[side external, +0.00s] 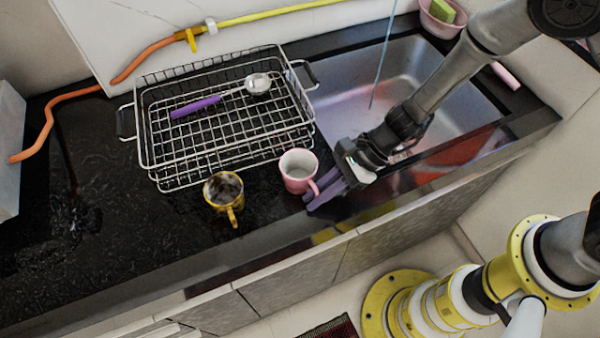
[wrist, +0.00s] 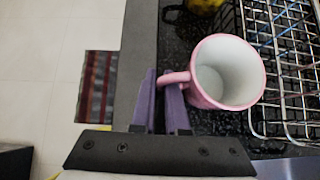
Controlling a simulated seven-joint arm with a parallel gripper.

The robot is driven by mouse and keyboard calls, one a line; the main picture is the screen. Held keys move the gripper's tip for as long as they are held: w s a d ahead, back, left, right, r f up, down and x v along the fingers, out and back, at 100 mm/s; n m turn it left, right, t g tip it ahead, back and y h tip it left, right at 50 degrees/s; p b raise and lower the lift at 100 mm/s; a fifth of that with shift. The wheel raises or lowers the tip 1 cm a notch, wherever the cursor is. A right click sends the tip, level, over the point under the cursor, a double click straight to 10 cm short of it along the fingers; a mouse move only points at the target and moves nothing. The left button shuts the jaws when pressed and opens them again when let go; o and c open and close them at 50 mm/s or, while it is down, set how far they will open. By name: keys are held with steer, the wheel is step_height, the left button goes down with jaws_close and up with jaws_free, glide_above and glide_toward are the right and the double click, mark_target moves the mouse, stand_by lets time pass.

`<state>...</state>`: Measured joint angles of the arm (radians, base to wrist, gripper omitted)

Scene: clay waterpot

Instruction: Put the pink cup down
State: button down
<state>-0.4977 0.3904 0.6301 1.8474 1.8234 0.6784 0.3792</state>
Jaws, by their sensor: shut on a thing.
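The pink cup (side external: 299,171) is at the front of the black counter, just right of the yellow cup, in the side view. It looks upright, with its white inside facing up and empty in the wrist view (wrist: 228,75). My gripper (side external: 318,196) has purple fingers and is shut on the cup's handle, which sits between the fingertips in the wrist view (wrist: 166,84). The handle points toward my gripper. I cannot tell whether the cup's base touches the counter.
A wire dish rack (side external: 225,120) with a purple-handled utensil (side external: 196,107) stands just behind the cup. A yellow cup (side external: 224,192) stands to its left. The steel sink (side external: 335,105) with a thin water stream lies to the right. The counter's left part (side external: 110,240) is clear.

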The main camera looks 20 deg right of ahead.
mark_target(316, 188)
steer(key=shift+r, duration=0.2)
steer(key=shift+r, duration=0.2)
step_height(316, 188, up, 2)
steer(key=shift+r, duration=0.1)
steer(key=s+d+r, duration=0.9)
steer(key=d+r, duration=0.1)
steer(key=shift+s, duration=0.4)
